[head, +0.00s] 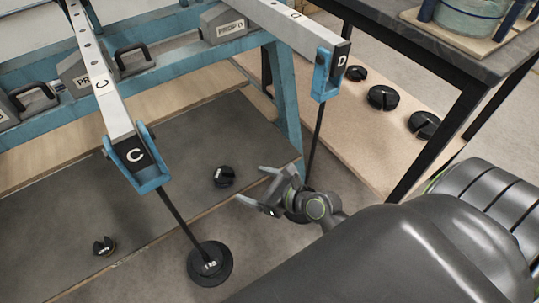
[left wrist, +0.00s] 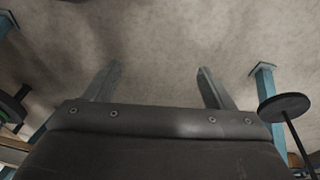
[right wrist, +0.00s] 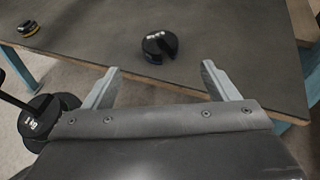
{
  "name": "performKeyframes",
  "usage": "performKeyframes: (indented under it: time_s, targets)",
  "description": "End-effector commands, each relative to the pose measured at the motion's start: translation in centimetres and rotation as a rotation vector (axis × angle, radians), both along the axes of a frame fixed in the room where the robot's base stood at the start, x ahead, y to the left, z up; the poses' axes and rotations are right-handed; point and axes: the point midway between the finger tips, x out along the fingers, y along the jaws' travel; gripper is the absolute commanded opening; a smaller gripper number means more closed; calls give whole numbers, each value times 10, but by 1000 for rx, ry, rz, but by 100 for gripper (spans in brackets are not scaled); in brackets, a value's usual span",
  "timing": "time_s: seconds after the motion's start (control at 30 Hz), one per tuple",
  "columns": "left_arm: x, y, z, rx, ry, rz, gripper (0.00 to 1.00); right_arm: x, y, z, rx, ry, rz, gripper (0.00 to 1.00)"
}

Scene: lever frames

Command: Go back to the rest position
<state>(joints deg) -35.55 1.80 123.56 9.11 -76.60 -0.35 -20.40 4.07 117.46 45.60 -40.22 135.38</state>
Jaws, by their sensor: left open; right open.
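My right gripper (head: 273,188) is open and empty in the head view, at the edge of the dark grey board. A black slotted weight (head: 224,176) lies on the board just left of it. In the right wrist view that weight (right wrist: 159,46) lies beyond the open fingers (right wrist: 158,88), apart from them. My left gripper (left wrist: 158,85) is open over bare floor in the left wrist view, with nothing between its fingers. It does not show in the head view.
Lever beams C (head: 99,85) and D (head: 290,20) carry hanging rods. Rod C's disc stack (head: 209,263) hangs near the board's front edge. Another small weight (head: 104,246) lies on the board. Several black weights (head: 383,97) sit on a wooden shelf under the table (head: 385,35).

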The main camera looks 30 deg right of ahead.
Motion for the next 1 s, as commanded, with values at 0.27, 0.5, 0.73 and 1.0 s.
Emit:
performKeyframes:
  time_s: [0.27, 0.5, 0.73, 1.0]
  targets:
    - [-5, 3, -9, 16, 46, 3, 77, -34, -15, 16, -1, 1, 0, 80]
    - [-6, 3, -11, 19, 53, 3, 77, -38, -17, 17, 1, -2, 0, 80]
    - [-6, 3, -11, 17, 51, 3, 77, -40, -16, 13, -48, -4, 22, 80]
    - [-6, 3, -11, 18, 51, 3, 77, -60, -17, -17, -444, -28, 232, 80]
